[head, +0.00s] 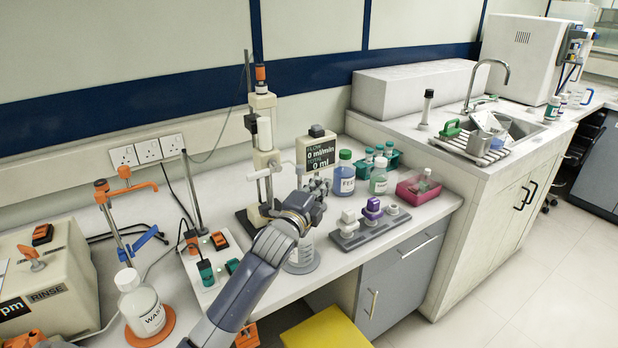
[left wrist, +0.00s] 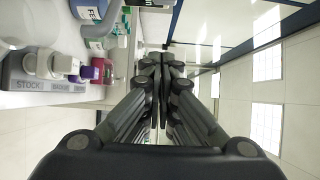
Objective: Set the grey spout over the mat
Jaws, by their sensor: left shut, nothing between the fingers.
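A light grey spout arm (head: 264,173) juts from the front of the pump column at the back of the bench. My right gripper is not in view.
A flow display (head: 318,152) stands behind the gripper. To the right are a blue-labelled bottle (head: 344,174), a grey stock rack (head: 372,228) and a pink tray (head: 418,191). A waste bottle (head: 143,308) on an orange mat (head: 160,335) stands at the left.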

